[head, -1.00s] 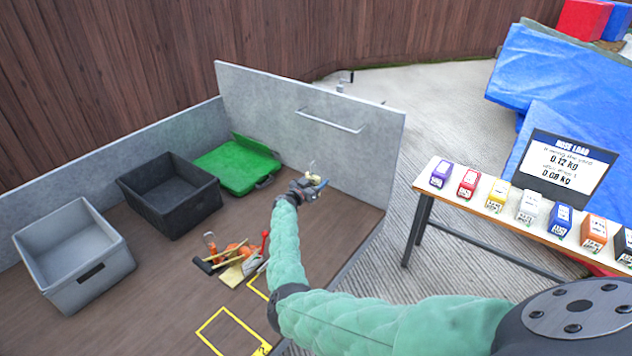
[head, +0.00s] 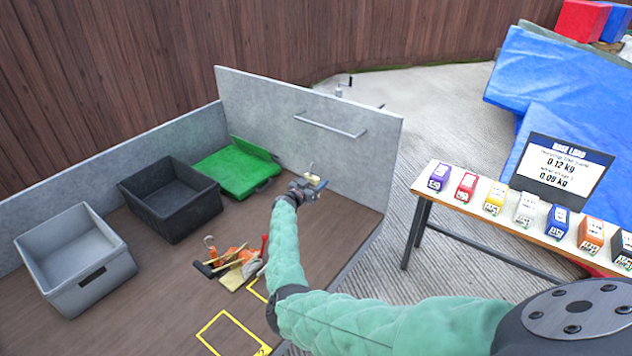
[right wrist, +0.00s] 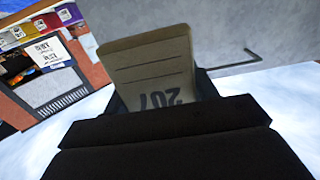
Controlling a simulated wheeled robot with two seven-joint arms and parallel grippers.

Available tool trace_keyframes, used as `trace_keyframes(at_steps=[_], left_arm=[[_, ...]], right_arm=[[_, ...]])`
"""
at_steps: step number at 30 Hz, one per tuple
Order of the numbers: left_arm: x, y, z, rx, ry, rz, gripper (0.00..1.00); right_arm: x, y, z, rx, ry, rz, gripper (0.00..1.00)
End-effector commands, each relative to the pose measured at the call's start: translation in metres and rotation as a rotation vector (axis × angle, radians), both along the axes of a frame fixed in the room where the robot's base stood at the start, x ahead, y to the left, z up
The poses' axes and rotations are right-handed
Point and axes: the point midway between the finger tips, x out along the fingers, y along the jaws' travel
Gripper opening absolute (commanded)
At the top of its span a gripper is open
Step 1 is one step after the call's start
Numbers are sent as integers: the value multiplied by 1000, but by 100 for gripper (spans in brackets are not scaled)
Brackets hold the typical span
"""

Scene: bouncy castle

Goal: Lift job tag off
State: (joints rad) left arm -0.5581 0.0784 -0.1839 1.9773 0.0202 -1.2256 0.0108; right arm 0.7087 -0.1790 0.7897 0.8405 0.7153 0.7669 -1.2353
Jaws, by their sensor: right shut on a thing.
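The job tag (right wrist: 150,72) is a tan card with printed lines and the number 207, upside down in the right wrist view. My right gripper (right wrist: 160,100) is shut on its lower part, and the card stands up out of the jaws. In the head view my right gripper (head: 312,186) is in front of the grey panel, with the small pale tag (head: 314,178) and a thin hook-like bit above it. The tag is small there and its fine detail is hard to tell. My left gripper is not in view.
The grey panel (head: 260,120) carries a metal bar (head: 330,124). A table (head: 470,210) with coloured boxes is at right.

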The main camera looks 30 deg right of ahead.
Motion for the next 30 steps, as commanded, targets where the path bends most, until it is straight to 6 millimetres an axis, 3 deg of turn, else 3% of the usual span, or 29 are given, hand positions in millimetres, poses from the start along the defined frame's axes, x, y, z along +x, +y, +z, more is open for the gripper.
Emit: trace_keyframes(at_steps=[1,30], left_arm=[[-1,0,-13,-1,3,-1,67],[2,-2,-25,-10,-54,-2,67]], right_arm=[[0,0,-4,0,0,0,36],[0,0,9,0,0,0,36]])
